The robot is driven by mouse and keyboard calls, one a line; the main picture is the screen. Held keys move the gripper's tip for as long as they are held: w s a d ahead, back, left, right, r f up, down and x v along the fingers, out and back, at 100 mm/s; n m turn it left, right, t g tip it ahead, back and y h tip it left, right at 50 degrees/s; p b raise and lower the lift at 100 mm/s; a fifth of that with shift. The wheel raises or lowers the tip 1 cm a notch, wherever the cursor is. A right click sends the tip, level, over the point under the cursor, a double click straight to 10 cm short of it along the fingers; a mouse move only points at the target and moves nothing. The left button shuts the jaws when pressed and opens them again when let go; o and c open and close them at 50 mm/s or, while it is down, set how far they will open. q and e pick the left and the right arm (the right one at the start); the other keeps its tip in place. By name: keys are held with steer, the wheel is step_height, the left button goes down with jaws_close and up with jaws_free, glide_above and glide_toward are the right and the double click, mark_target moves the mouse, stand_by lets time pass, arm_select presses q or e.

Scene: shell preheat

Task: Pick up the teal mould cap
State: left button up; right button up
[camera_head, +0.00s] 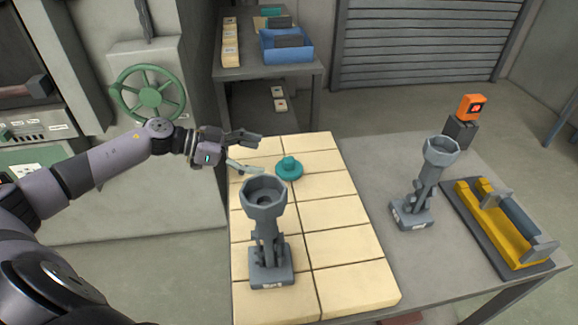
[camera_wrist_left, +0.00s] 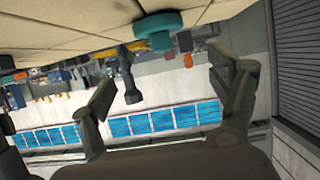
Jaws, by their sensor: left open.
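The teal mould cap (camera_head: 289,168) is a round disc with a raised knob. It lies on the cream tiled board (camera_head: 345,240), near its far end. My left gripper (camera_head: 254,154) is open just left of the cap, its fingers pointing towards it; nothing is between them. In the left wrist view the picture is turned over, and the cap (camera_wrist_left: 158,28) shows at the top, ahead of and between the open fingers (camera_wrist_left: 165,95). Cap and fingers look apart. My right gripper is not in view.
A grey funnel-topped stand (camera_head: 268,235) stands on the board close in front of the cap. A similar stand (camera_head: 418,195) is to the right, beside a yellow tool on a dark tray (camera_head: 490,235) and an orange-topped device (camera_head: 467,115). A green handwheel (camera_head: 148,93) is behind my left arm.

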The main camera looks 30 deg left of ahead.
mark_target(286, 160)
arm_select(q)
steer(key=x, duration=0.3)
steer(key=shift+w+d+f+p, duration=0.15)
steer(key=shift+w+d+p, duration=0.1)
steer(key=shift+w+p, duration=0.1)
steer(key=shift+w+d+f, duration=0.1)
steer(key=shift+w+d, duration=0.05)
steer(key=shift+d, duration=0.15)
steer(key=p+x, duration=0.1)
steer(key=x, duration=0.3)
steer(key=shift+w+p, duration=0.25)
steer(key=shift+p, duration=0.15)
steer(key=shift+w+d+f, duration=0.1)
steer(key=shift+d+f, duration=0.05)
steer(key=shift+d, duration=0.05)
steer(key=shift+c, duration=0.2)
steer(key=c, duration=1.6)
